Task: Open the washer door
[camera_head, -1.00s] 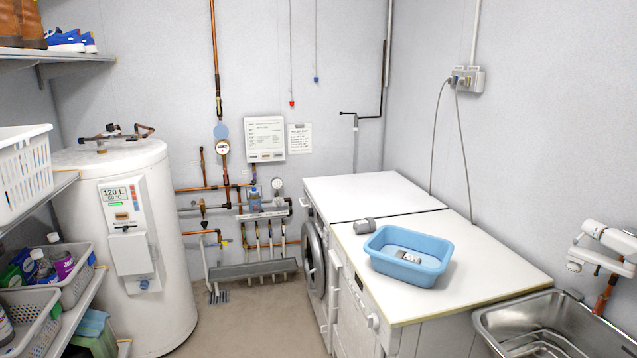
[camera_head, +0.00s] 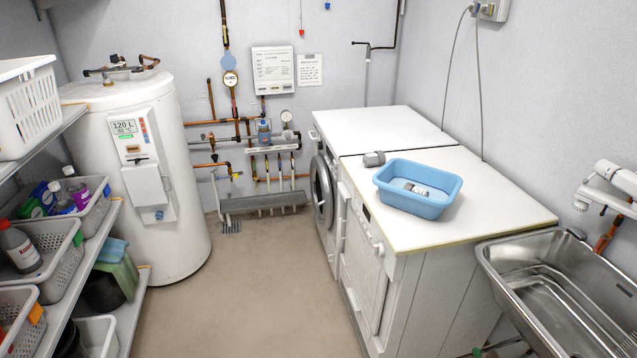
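The washer (camera_head: 384,132) is the farther of two white appliances along the right wall. Its round grey door (camera_head: 323,192) is on the front, facing left toward the open floor, and shows at a steep angle. The door looks closed or nearly so; I cannot tell whether it is fully latched. Its far side is hard to see. Neither of my grippers is in view.
A second white appliance (camera_head: 364,255) stands nearer, with a blue basin (camera_head: 417,188) and a grey object (camera_head: 374,159) on its top. A steel sink (camera_head: 540,290) is at right. A boiler (camera_head: 145,185) and shelves stand left. Floor (camera_head: 262,270) between is clear.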

